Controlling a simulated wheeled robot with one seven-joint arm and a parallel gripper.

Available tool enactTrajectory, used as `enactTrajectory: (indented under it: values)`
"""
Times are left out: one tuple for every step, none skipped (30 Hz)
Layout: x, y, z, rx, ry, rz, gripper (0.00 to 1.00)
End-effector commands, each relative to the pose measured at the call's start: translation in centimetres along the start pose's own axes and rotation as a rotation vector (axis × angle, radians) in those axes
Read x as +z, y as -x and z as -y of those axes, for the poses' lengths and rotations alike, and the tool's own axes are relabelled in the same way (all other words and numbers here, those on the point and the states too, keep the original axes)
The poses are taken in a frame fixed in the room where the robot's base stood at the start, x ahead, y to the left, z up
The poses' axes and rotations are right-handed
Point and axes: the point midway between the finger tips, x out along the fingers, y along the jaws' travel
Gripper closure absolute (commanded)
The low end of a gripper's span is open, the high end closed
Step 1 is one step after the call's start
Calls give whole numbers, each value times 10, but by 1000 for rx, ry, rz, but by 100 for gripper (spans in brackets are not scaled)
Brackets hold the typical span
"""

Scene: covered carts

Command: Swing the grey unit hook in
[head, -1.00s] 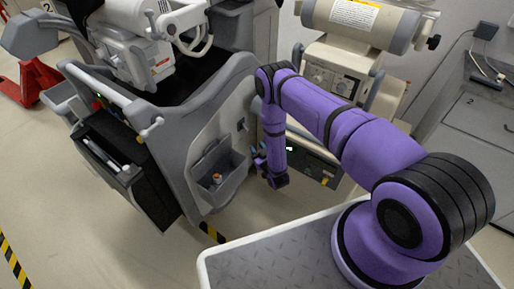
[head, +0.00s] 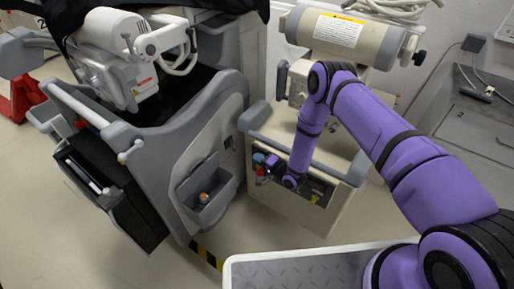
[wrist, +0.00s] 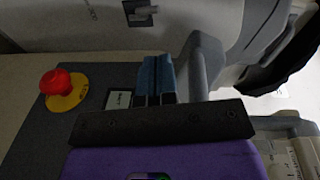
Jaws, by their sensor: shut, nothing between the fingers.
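The grey unit (head: 205,125) is a large grey covered cart left of centre in the head view. A small dark fitting on its side panel (head: 228,142), which looks like the hook, also shows at the top of the wrist view (wrist: 142,13) with a short light bar sticking out. My gripper (head: 270,163) is in front of the beige unit, right of and a little below this fitting, and apart from it. In the wrist view its blue fingers (wrist: 155,78) are together and empty, pointing toward the grey unit. The fitting's exact swing position is unclear.
A beige unit (head: 300,205) with a grey rail stands close behind my gripper. A red button on a yellow base (wrist: 62,85) is left of the fingers. A grey bin (head: 207,192) juts from the grey unit's side. A narrow floor gap separates the units.

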Motion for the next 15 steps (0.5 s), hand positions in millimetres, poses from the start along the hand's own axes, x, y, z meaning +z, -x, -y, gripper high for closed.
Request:
enactTrajectory:
  values:
    - [2, -2, 1, -1, -16, 9, 100]
    - [2, -3, 2, -1, -24, 13, 100]
    - [3, -5, 2, 0, -29, 15, 100]
    - [3, -7, 2, -1, -30, 16, 100]
    - [3, -9, 2, -1, -30, 16, 100]
    - [3, -14, 2, -1, -29, 15, 100]
    - [3, -18, 2, -2, -28, 16, 100]
    - [4, -22, 2, -2, -29, 16, 100]
    - [4, -28, 2, -2, -28, 17, 100]
    - [4, -33, 2, -2, -27, 16, 100]
    - [4, -38, 2, -2, -27, 15, 100]
    - [4, -46, 2, -2, -27, 16, 100]
    - [4, -51, 2, -1, -27, 16, 100]
    - [4, -56, 2, -2, -26, 15, 100]
    - [4, -63, 2, -2, -26, 15, 100]
